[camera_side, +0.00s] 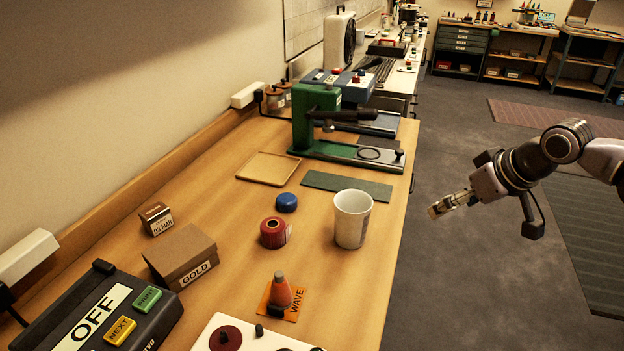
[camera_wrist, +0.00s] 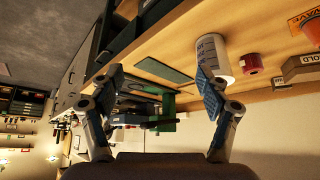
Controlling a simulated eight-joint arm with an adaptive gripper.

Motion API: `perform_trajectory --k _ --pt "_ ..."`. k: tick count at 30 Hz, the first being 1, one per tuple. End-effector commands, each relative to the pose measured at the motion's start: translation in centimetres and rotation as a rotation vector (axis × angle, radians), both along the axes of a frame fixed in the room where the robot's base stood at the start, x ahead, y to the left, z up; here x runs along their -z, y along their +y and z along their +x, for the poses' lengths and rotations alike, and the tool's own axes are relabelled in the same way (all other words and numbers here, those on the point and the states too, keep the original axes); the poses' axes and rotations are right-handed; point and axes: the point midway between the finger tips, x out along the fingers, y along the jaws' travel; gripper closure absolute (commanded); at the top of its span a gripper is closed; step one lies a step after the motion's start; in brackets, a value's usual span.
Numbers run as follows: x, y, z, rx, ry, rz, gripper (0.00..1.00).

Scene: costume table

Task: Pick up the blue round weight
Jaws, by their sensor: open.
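The blue round weight (camera_side: 286,202) sits on the wooden table in the side view, just beyond a red roll (camera_side: 275,232) and left of a white cup (camera_side: 352,219). I cannot make it out in the wrist view. My gripper (camera_side: 438,210) hangs off the table's right edge, over the floor, well to the right of the weight and the cup. In the wrist view my gripper (camera_wrist: 160,85) is open, its two fingers wide apart with nothing between them. The cup (camera_wrist: 213,56) shows there partly behind the right finger.
A green mat (camera_side: 346,185) and wooden tray (camera_side: 268,168) lie behind the weight. A green press (camera_side: 318,125) stands farther back. Nearer are an orange cone (camera_side: 280,291), a GOLD box (camera_side: 181,257) and a black console (camera_side: 95,312).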

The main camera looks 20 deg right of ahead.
Motion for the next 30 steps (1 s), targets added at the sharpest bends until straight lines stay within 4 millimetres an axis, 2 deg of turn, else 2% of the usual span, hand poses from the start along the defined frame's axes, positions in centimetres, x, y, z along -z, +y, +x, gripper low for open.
perform_trajectory --k 1,6,14,20,24,30 --pt "-0.7 0.7 1.6 0.002 0.007 0.001 0.23" --pt "-2.2 3.0 6.3 0.024 0.028 0.005 0.23" --pt "-2.5 7.7 13.4 0.064 0.053 0.005 0.23" --pt "-1.3 12.2 18.5 0.098 0.064 0.003 0.23" --pt "0.3 15.6 21.5 0.122 0.066 0.000 0.23" --pt "2.8 19.8 24.5 0.153 0.066 -0.005 0.23"
